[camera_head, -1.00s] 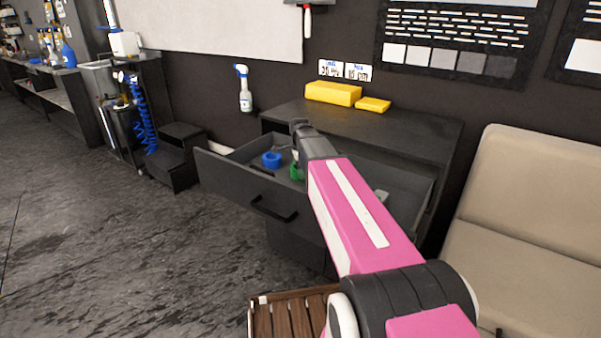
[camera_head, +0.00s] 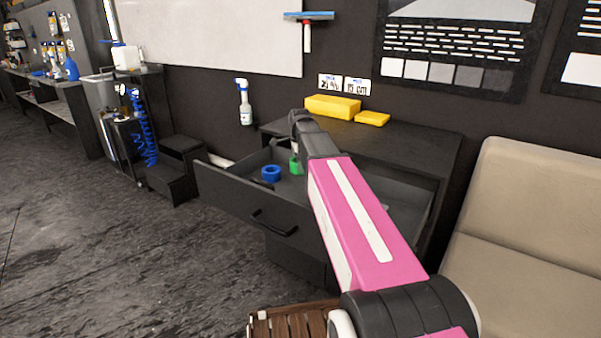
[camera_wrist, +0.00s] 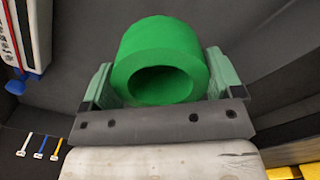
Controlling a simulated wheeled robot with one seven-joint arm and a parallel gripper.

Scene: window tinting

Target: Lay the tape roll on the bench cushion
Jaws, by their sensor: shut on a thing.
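A green tape roll (camera_wrist: 160,50) sits between the two fingers of my gripper (camera_wrist: 160,80) in the wrist view, its round hole facing the camera. My gripper is shut on it. In the head view the green roll (camera_head: 295,165) shows partly behind my arm, over the open drawer (camera_head: 243,197). I cannot tell there how far it is above the drawer floor. A blue roll (camera_head: 271,173) lies in the drawer, to the left of the green one. The beige bench cushion (camera_head: 525,285) is at the right, apart from my gripper, with its backrest behind it.
The dark cabinet top (camera_head: 400,138) holds yellow blocks (camera_head: 333,106) behind the drawer. A spray bottle (camera_head: 244,103) is at the wall. A slatted wooden surface (camera_head: 292,322) is at the bottom. Black steps (camera_head: 172,168) stand left; the floor at left is clear.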

